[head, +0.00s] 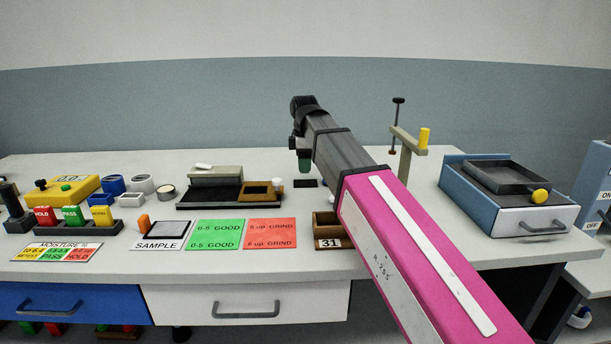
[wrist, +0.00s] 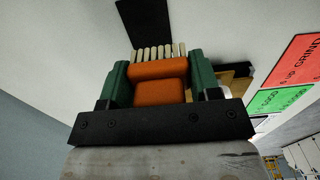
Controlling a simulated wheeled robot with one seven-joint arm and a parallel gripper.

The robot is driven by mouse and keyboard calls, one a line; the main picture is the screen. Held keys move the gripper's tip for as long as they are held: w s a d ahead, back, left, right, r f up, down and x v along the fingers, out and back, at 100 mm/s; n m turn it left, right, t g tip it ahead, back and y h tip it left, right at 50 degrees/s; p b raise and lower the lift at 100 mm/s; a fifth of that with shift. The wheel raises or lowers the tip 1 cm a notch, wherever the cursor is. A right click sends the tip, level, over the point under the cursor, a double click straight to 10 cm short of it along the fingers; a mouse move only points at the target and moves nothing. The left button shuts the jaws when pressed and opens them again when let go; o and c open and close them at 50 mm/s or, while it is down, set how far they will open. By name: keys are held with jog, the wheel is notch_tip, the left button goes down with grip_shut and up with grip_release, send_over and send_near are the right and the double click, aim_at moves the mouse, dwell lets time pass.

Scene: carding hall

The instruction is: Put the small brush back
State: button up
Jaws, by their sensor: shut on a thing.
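The small brush (wrist: 158,80), with an orange body and a row of pale bristles, is between the green fingers of my gripper (wrist: 157,66) in the wrist view. The gripper is shut on it, and the bristles point away from the wrist. In the head view my gripper (head: 304,164) hangs over the back middle of the bench; the brush is hidden there. A flat black patch (head: 306,183) lies on the bench just below the gripper. A black patch also shows ahead of the bristles in the wrist view (wrist: 143,28).
A grey and black device (head: 215,184) with a wooden part stands left of the gripper. A post stand with a yellow handle (head: 424,138) and a blue box with a tray (head: 508,192) are to the right. A wooden box marked 31 (head: 327,230) is in front.

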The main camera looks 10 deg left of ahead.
aim_at(305, 183)
jog(key=shift+w+f, duration=0.45)
jog(key=shift+w, duration=0.3)
jog(key=shift+f, duration=2.05)
jog(key=o, duration=1)
jog(key=shift+f, duration=0.1)
jog(key=shift+o, duration=0.2)
notch_tip(305, 183, up, 12)
jog(key=shift+r, duration=0.15)
